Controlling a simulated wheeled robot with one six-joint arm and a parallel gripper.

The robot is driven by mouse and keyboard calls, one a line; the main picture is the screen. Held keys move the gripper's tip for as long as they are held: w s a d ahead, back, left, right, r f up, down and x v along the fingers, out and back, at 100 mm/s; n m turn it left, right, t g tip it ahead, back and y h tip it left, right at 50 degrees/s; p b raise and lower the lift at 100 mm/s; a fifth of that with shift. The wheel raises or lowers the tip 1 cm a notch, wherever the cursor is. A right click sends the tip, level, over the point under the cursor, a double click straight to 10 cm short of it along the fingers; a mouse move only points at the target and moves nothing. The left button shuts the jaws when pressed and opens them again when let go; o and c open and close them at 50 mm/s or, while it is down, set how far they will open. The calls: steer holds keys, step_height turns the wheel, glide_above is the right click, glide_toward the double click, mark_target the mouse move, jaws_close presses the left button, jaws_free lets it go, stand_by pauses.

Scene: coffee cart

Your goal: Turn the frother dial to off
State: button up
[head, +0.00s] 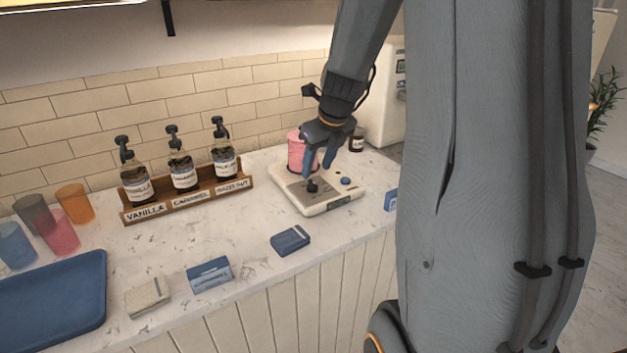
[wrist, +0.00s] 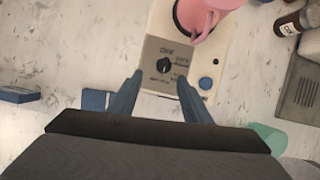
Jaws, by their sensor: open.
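The frother (head: 338,197) is a cream-coloured unit with a grey panel on the counter. A round blue button (head: 346,181) is to the dial's right. A pink pitcher (head: 299,152) stands on the back of the frother. My gripper (head: 320,166) is open and empty above the frother. In the wrist view its fingertips (wrist: 159,76) lie either side of the dial in the picture; contact cannot be told.
Blue boxes (head: 290,240) and a cream box (head: 148,296) lie along the front edge. Syrup bottles (head: 183,175) stand in a wooden rack (head: 240,187). Coloured cups (head: 75,203) and a blue tray (head: 60,300) are at left. A dark jar (head: 357,140) stands behind the frother.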

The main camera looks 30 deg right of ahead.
mark_target(313, 182)
steer(key=shift+m, duration=0.6)
steer(key=x, duration=0.7)
steer(key=shift+w+d+f, duration=0.25)
steer(key=shift+w+d, duration=0.15)
steer(key=shift+w, duration=0.05)
steer(key=c, duration=1)
